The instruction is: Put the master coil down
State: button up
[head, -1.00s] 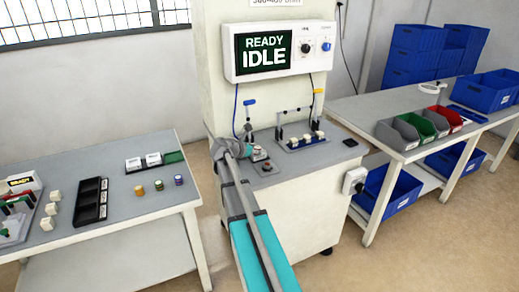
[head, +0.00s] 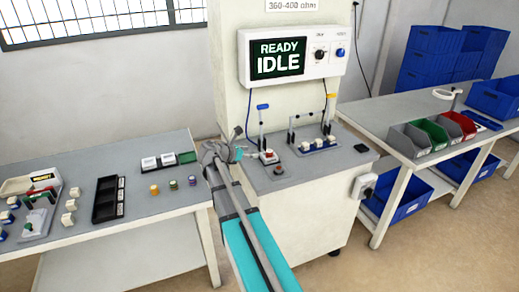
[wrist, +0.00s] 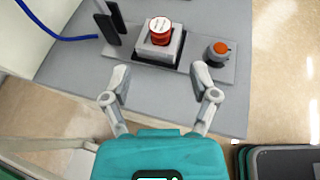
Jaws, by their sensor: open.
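The master coil, a red cylinder with a white printed top (wrist: 161,30), sits upright in a grey square nest (wrist: 158,47) on the tester's fixture plate. It shows small and red in the head view (head: 268,153). My gripper (wrist: 160,74) is open and empty in the wrist view, its two fingers apart and short of the nest, with a gap to the coil. In the head view my gripper (head: 236,151) is left of the coil. An orange-red button (wrist: 221,47) is right of the nest on the same plate.
Black upright contacts (wrist: 108,22) and a blue cable (wrist: 57,33) are left of the nest. The tester display (head: 278,57) reads READY IDLE. A rack of white-topped pieces (head: 318,145) stands to the right. The left table (head: 150,215) holds trays and several coloured coils.

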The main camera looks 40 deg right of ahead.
jog(key=shift+a+r, duration=0.2)
jog(key=shift+a, duration=0.35)
jog(key=s+a+f+m+y, duration=0.3)
jog(key=s+a+m+y, duration=0.1)
jog(key=a, duration=0.6)
jog(key=s+a+f+m+y, duration=0.4)
jog(key=a+m, duration=0.4)
jog(key=a, duration=0.3)
jog(key=s+a+f+m+y, duration=0.4)
jog(key=s+a, duration=0.4)
jog(key=a, duration=0.2)
jog(key=m+y, duration=0.1)
jog(key=m, duration=0.1)
jog(key=shift+a+f+m+g+y, duration=0.2)
jog(key=shift+f+m+g+y, duration=0.1)
jog(key=shift+g, duration=0.1)
jog(key=shift+s, duration=0.1)
notch_tip(320, 180, up, 16)
jog(key=p, duration=1.5)
jog(key=shift+f+p, duration=0.2)
jog(key=shift+p, duration=0.15)
